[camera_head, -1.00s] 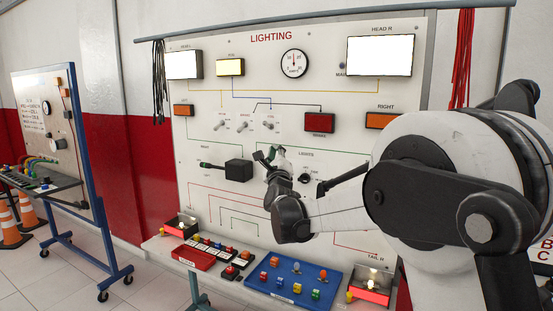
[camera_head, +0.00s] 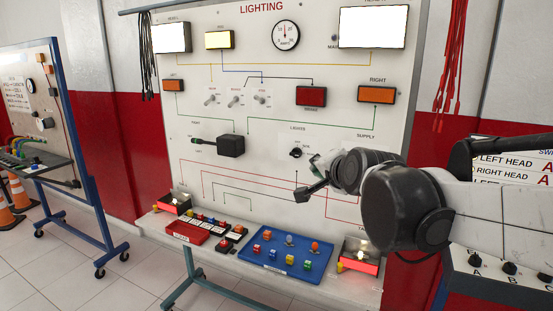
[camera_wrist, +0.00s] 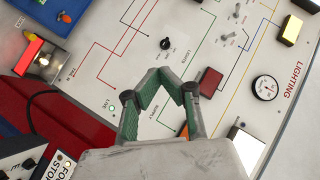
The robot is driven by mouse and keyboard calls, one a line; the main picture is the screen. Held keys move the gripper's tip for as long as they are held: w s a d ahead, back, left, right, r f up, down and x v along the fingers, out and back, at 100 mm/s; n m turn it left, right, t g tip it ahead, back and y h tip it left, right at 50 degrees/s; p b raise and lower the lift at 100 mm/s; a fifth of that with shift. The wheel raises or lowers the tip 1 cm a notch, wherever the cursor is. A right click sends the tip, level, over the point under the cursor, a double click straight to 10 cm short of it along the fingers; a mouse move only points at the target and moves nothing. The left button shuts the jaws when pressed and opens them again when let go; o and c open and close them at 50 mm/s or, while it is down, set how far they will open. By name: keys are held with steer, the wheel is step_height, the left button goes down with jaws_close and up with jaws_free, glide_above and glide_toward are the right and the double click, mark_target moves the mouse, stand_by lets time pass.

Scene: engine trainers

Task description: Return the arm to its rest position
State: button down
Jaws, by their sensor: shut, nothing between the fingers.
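My gripper (camera_wrist: 160,80) is shut and empty, its green-lined fingers meeting in the middle of the wrist view. It is in front of the lighting panel (camera_head: 280,140), apart from it as far as I can tell. In the head view my arm (camera_head: 400,205) reaches in from the right, and its wrist hides most of the gripper and part of the panel's lower right. The wrist view shows the panel rotated, with a black knob (camera_wrist: 166,43) and a round gauge (camera_wrist: 265,88).
Below the panel a shelf holds a red tray (camera_head: 190,232), a blue tray (camera_head: 288,262) with small coloured parts, and a lit lamp box (camera_head: 362,262). A switch box (camera_head: 505,272) stands at right. Another trainer stand (camera_head: 85,150) is at left, with open floor between.

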steer(key=s+d+f+n+g+h, duration=0.1)
steer(key=s+d+f+n+g, duration=0.1)
steer(key=s+f, duration=0.3)
steer(key=s+d+f+n+g+h, duration=0.1)
steer(key=s+d+f+n, duration=0.3)
steer(key=s, duration=0.9)
steer(key=s+d+f+n+g, duration=0.3)
steer(key=s+f, duration=0.4)
steer(key=s, duration=0.3)
steer(key=shift+d+f+h, duration=0.4)
steer(key=shift+d, duration=0.1)
